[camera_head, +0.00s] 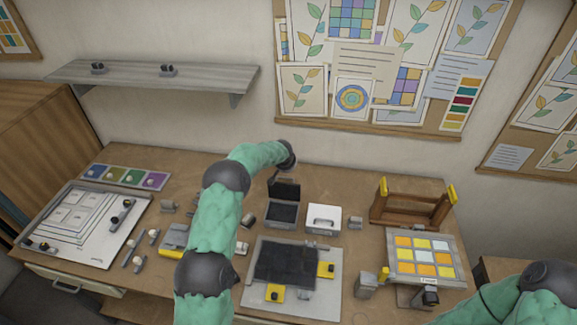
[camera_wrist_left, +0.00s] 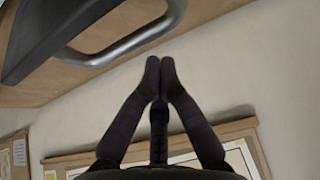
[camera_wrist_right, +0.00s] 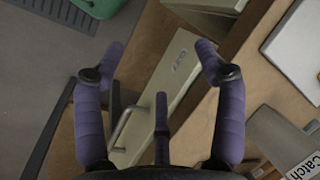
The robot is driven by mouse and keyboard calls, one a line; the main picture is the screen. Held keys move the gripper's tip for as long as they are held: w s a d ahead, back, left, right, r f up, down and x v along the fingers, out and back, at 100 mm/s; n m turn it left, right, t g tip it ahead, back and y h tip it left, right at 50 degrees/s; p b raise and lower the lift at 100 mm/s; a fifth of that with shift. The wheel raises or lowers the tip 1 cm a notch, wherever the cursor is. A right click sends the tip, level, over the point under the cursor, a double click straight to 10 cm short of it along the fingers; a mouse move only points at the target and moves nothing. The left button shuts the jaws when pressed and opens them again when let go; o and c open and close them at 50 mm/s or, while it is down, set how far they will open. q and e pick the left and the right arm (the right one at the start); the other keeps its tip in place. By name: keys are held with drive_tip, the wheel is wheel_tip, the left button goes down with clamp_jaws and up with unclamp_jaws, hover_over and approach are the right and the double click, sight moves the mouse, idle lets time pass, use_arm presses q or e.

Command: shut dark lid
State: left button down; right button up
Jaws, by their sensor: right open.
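The dark lid (camera_head: 286,188) stands raised at the back of an open dark box (camera_head: 282,213) near the middle of the table. In the left wrist view, a dark panel with a grey loop handle (camera_wrist_left: 130,42) fills the upper left; it appears to be the lid. My left gripper (camera_wrist_left: 160,65) has its fingertips together with nothing seen between them, apart from the handle in that picture. In the head view my left arm reaches to just behind the lid, and its fingers are hard to make out. My right gripper (camera_wrist_right: 160,70) is open and empty, beside the table's drawer.
A white box (camera_head: 323,219) with a handle stands right of the dark box. A dark panel (camera_head: 287,262) on a grey board lies in front. A tile grid (camera_head: 424,257) and a wooden rack (camera_head: 410,207) stand at the right. Small items lie at the left.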

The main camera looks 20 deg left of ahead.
sight(285, 187)
use_arm(q)
drive_tip(key=shift+s+d+r, duration=0.1)
drive_tip(key=shift+s+d, duration=0.1)
drive_tip(key=shift+s, duration=0.55)
drive_tip(key=shift+s+d+r, duration=0.1)
drive_tip(key=shift+s+d, duration=0.1)
drive_tip(key=shift+s, duration=0.5)
drive_tip(key=shift+f, duration=0.1)
